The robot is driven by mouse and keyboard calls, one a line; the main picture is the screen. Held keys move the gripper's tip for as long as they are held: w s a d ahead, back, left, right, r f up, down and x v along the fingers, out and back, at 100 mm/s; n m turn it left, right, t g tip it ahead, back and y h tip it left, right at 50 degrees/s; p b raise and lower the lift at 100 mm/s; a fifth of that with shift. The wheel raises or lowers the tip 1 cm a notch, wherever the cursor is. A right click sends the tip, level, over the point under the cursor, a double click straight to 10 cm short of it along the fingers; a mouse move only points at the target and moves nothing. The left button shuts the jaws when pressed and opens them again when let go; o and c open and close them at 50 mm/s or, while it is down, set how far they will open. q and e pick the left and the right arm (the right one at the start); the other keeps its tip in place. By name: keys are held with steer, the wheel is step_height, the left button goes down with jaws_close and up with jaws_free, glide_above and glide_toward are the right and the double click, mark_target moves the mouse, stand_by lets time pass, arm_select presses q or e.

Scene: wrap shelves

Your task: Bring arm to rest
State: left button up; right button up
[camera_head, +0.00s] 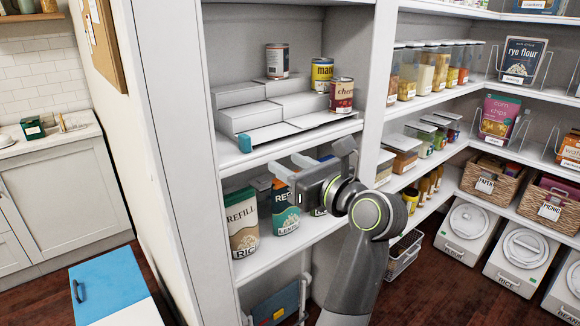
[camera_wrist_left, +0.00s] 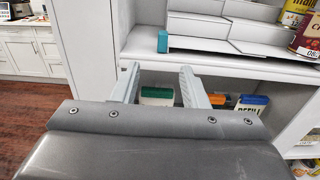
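My left arm (camera_head: 358,262) rises from the lower middle of the head view and bends left toward the shelf unit. My left gripper (camera_head: 287,166) is open at the height of the shelf edge, in front of the refill bags. In the left wrist view its two pale fingers (camera_wrist_left: 158,82) stand apart with nothing held between them. The fingers point toward the shelf board. My right gripper is not in view.
The upper shelf holds a white stepped riser (camera_head: 278,108) with several cans, including a cherry can (camera_head: 341,96). Refill bags (camera_head: 241,222) stand on the shelf below, partly behind my gripper. A blue-topped box (camera_head: 107,283) is at lower left. Dark floor lies beyond.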

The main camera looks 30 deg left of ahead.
arm_select(q)
steer(key=w+d+f+m+t+h, duration=0.1)
steer(key=w+f+m+t, duration=0.45)
steer(key=f+m, duration=0.55)
steer(key=w+d+f+m+t+h, duration=0.1)
steer(key=w+f+m+t, duration=0.3)
steer(key=f+m+t, duration=0.55)
steer(key=s+d+f+m+g+h, duration=0.15)
steer(key=f+m+h, duration=0.25)
steer(key=f+m, duration=0.45)
steer(key=s+a+f+m+g+h, duration=0.1)
steer(key=s+f+m+g+h, duration=0.25)
steer(key=f, duration=0.85)
steer(key=s+d+f+m+h, duration=0.1)
steer(key=s+f+m+h, duration=0.1)
steer(key=f+m+h, duration=0.55)
steer(key=s+a+f+m+g, duration=0.2)
steer(key=s+f+m+g, duration=0.4)
steer(key=s+f, duration=1.35)
steer(key=s+a+f+m+g, duration=0.1)
steer(key=s+f+g, duration=0.2)
steer(key=s, duration=0.6)
steer(key=s+a+f+m+g, duration=0.1)
steer(key=s+a+f+g, duration=0.1)
steer(key=s+f, duration=0.3)
steer(key=s+a+f+m+g+y, duration=0.1)
steer(key=s+f+g, duration=0.3)
steer(key=s, duration=0.9)
steer(key=shift+s+a, duration=0.35)
steer(key=shift+s, duration=0.05)
